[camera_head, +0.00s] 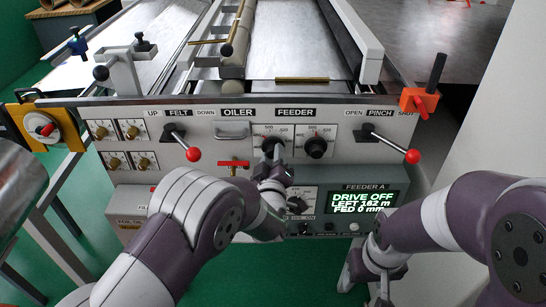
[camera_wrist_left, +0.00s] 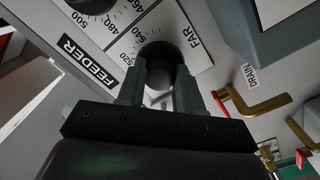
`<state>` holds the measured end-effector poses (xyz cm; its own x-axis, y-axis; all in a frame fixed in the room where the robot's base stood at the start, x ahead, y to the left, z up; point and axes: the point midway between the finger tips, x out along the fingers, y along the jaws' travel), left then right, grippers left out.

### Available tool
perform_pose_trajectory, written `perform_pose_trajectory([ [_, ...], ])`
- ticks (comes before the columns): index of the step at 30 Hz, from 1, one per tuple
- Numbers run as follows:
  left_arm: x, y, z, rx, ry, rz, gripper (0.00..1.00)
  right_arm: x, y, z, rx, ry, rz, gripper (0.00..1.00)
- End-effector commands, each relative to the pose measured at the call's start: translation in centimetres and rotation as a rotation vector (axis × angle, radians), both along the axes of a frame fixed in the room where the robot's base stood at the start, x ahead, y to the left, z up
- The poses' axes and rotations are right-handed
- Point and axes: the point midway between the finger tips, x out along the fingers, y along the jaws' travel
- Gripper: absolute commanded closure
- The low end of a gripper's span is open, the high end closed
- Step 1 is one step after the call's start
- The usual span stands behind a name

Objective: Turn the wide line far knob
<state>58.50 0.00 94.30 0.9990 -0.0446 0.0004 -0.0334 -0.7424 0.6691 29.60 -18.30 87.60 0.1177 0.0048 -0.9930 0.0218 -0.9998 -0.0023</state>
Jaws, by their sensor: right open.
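The far knob (camera_wrist_left: 166,56) is dark and round, on a white dial plate marked FAR in the left wrist view. In the head view this knob (camera_head: 272,147) is the left one of two under the FEEDER label, mostly behind my gripper. My left gripper (camera_head: 274,165) is at the knob. In the left wrist view its two fingers (camera_wrist_left: 160,82) stand on either side of the knob; I cannot tell whether they press on it. My right gripper (camera_head: 384,290) is open and empty, low at the right below the display.
A second dial knob (camera_head: 316,147) is close to the right. Red-tipped levers marked FELT (camera_head: 193,154) and PINCH (camera_head: 412,156) stick out on both sides. A red valve handle (camera_head: 233,164) and the FEEDER A display (camera_head: 361,203) are nearby. Brass drain handles (camera_wrist_left: 262,105) show in the wrist view.

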Motion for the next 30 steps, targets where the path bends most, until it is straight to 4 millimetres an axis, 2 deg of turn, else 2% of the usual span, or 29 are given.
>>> perform_pose_trajectory([
  [8,0.0,0.0,0.0,0.016,0.001,0.000,0.95,0.0,0.0,0.0,0.000,0.000,0.000,0.39],
  [14,0.0,0.0,0.0,0.100,0.001,0.000,0.95,0.0,0.0,0.1,0.000,0.000,0.000,0.39],
  [30,0.0,0.1,0.1,0.558,0.001,-0.001,0.95,0.0,0.0,1.0,0.000,0.000,0.000,0.39],
])
